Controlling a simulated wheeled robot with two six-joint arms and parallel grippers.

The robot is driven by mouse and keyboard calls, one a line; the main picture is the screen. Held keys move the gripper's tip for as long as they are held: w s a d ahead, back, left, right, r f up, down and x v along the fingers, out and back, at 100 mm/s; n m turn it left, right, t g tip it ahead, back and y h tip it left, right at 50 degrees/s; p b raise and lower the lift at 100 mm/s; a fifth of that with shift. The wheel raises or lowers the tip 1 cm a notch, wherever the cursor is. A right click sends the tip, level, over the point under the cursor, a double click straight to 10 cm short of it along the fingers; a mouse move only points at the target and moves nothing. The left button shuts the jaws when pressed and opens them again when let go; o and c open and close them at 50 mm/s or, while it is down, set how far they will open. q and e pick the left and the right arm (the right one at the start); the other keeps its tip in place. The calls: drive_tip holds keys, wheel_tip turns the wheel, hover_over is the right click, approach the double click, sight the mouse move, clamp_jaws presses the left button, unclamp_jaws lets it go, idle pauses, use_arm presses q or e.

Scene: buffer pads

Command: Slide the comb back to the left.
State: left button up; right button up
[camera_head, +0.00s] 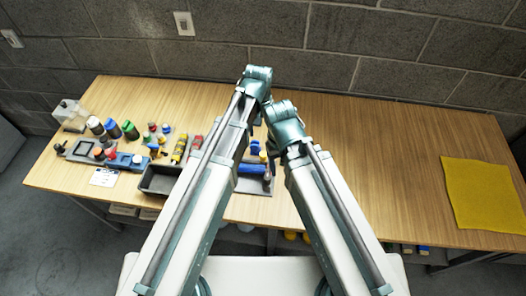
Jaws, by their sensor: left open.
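I cannot make out the comb among the small items on the table. My two arms rise from the bottom and fill the middle of the head view, their elbows close together. My left gripper is mostly hidden among the arm links; it is open, but its fingertips are not clear. My right gripper does not show. A blue cylinder (252,169) lies on a dark tray (262,187), partly covered by my left arm. Small blue and yellow items (256,148) stand just behind it.
A wooden table (390,150) stands against a grey block wall. At left are several coloured-capped bottles (112,128), a grey-blue rack (125,160), a white card (104,177) and a dark empty bin (158,181). A yellow mat (483,193) lies at right. The right-centre tabletop is clear.

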sight(263, 154)
use_arm(q)
drive_tip(key=f+b, duration=1.4)
drive_tip(key=shift+w+d, duration=0.1)
drive_tip(key=shift+d, duration=0.15)
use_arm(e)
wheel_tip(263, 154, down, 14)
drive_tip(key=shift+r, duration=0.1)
use_arm(q)
drive_tip(key=shift+r, duration=0.1)
clamp_jaws()
idle(0.6)
